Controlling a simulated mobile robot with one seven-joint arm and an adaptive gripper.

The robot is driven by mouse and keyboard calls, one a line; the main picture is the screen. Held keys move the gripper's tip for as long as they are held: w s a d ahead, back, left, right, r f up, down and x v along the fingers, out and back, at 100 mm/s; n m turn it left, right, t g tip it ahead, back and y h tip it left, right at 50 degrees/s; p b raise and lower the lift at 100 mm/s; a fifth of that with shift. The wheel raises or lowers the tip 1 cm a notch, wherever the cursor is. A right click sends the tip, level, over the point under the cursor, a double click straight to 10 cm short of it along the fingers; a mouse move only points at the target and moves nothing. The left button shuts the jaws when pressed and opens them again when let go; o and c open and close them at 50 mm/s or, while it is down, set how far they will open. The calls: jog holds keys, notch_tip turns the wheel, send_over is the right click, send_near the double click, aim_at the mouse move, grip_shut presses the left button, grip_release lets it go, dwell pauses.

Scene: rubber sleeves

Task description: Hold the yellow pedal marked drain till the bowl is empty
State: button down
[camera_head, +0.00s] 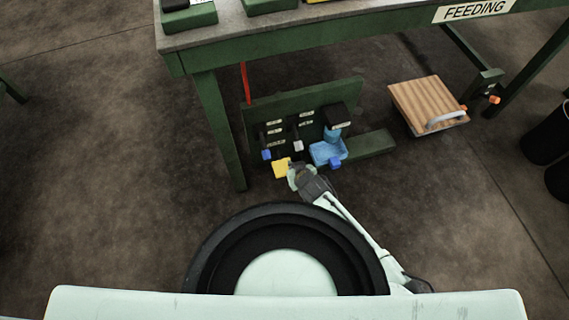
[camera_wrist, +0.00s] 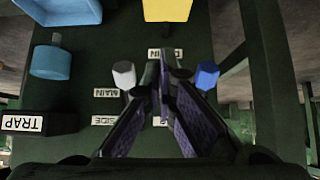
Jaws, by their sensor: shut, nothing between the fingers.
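The yellow pedal (camera_head: 281,168) sticks out low at the front of a green panel under the bench. It also shows at the top edge of the wrist view (camera_wrist: 167,9). My gripper (camera_head: 294,174) is just right of the pedal in the head view; I cannot tell whether they touch. In the wrist view my gripper (camera_wrist: 160,62) is shut and empty, its tips in front of a partly hidden label. A light blue basin (camera_head: 322,153) sits right of the pedal, below a blue cylinder (camera_head: 332,134). I cannot see its contents or tell whether it is the bowl.
The green panel (camera_head: 350,92) carries labels including MAIN (camera_wrist: 112,92), SIDE and TRAP (camera_wrist: 22,124). A white knob (camera_wrist: 124,75) and a blue knob (camera_wrist: 207,76) flank my fingers. The bench (camera_head: 200,62) is overhead. A wooden board (camera_head: 425,97) lies right. Floor at left is clear.

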dwell(0.3)
jog(key=b, duration=0.2)
send_near(285, 162)
jog(key=w, duration=0.1)
jog(key=w+a, duration=0.1)
jog(key=w, duration=0.1)
jog(key=shift+a+r, duration=0.25)
jog(key=shift+r, duration=0.15)
notch_tip(285, 162, down, 3)
jog(key=shift+w+r, duration=0.1)
jog(key=shift+r, duration=0.15)
jog(key=shift+f, duration=0.75)
jog(key=shift+d+f, duration=0.1)
